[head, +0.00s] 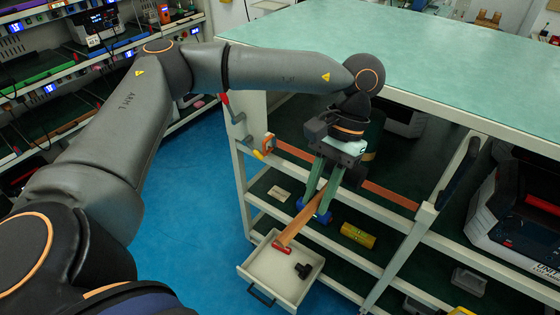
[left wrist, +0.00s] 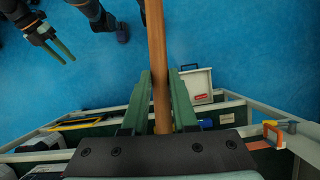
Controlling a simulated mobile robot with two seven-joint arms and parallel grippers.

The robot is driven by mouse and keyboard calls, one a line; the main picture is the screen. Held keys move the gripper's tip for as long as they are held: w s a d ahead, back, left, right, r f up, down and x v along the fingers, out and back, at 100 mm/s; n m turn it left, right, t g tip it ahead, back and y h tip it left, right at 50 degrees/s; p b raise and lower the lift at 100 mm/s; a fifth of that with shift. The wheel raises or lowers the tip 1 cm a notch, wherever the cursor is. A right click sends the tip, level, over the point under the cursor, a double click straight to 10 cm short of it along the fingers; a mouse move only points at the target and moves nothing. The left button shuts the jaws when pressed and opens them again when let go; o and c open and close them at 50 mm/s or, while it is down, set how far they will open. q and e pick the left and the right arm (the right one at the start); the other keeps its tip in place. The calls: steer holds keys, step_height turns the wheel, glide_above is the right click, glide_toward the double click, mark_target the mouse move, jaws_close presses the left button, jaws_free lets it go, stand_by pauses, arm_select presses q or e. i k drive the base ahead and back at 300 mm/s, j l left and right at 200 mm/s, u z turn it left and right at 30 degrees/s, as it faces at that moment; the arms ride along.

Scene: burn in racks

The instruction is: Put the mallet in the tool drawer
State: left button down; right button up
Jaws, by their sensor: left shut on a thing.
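My left gripper (head: 322,199) is shut on the mallet's wooden handle (head: 301,222), over the front of the shelving. In the head view the handle slants down and left, over the open drawer. In the left wrist view the handle (left wrist: 157,60) runs up between the green fingers (left wrist: 160,100). I cannot make out the mallet's head.
The green-topped bench (head: 430,75) stands above the shelves. A yellow cylinder (head: 357,235) and a blue item (head: 312,211) are on the shelving near the gripper. An orange clamp (head: 266,146) sits on the left post. Blue floor (head: 200,220) is clear to the left.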

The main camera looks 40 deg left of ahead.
mark_target(276, 281)
steer(key=j+z, duration=0.1)
steer(key=j, duration=0.3)
steer(key=k+j, duration=0.15)
steer(key=j, duration=0.25)
steer(key=j+z, duration=0.15)
steer(key=j, duration=0.2)
steer(key=k+j, duration=0.15)
steer(key=j, duration=0.25)
steer(key=z, duration=0.05)
